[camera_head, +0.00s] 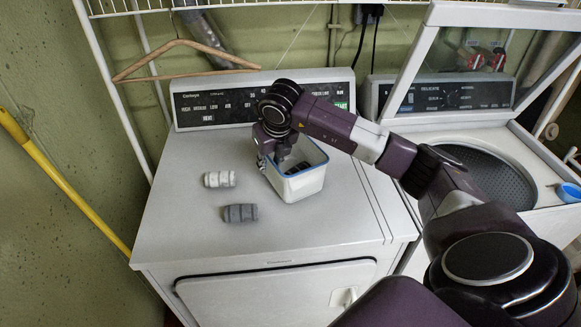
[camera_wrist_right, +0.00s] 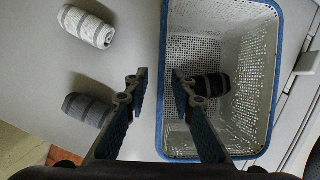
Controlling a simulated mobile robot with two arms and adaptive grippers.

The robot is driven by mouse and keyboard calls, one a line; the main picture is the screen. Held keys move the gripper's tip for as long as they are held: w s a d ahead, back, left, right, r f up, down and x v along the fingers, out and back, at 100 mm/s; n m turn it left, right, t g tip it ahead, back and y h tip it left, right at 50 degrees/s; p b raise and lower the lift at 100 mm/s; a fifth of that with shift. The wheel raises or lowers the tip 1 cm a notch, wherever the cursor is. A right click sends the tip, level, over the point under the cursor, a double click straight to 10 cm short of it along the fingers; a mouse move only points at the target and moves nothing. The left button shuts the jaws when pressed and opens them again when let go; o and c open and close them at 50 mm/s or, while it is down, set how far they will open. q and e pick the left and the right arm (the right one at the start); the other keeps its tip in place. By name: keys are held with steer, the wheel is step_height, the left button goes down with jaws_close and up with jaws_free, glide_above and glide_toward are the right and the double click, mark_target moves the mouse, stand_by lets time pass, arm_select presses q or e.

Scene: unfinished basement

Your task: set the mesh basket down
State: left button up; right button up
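The mesh basket (camera_head: 297,187) is white with a blue rim and appears to stand upright on the white dryer top (camera_head: 185,228). My right gripper (camera_head: 282,153) is over its left side in the head view. In the right wrist view, the basket (camera_wrist_right: 245,75) fills the right half. The gripper (camera_wrist_right: 158,82) is open there, one finger outside the basket's left wall and the other inside, with gaps to the wall. A dark striped roll (camera_wrist_right: 210,87) lies in the basket, partly hidden by the inner finger. My left gripper is not in view.
A white striped roll (camera_head: 219,179) and a grey striped roll (camera_head: 240,213) lie on the dryer left of the basket. A control panel (camera_head: 215,103) stands behind. An open washer (camera_head: 480,170) is at the right. A wooden hanger (camera_head: 185,62) hangs above.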

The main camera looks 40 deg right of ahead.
mark_target(270, 181)
steer(key=p+x, duration=0.2)
steer(key=x, duration=0.3)
steer(key=shift+w+d+p, duration=0.1)
steer(key=shift+d+p, duration=0.1)
steer(key=shift+p, duration=0.15)
steer(key=shift+w+f, duration=0.15)
steer(key=shift+f, duration=0.15)
steer(key=shift+c, duration=0.3)
jaws_close()
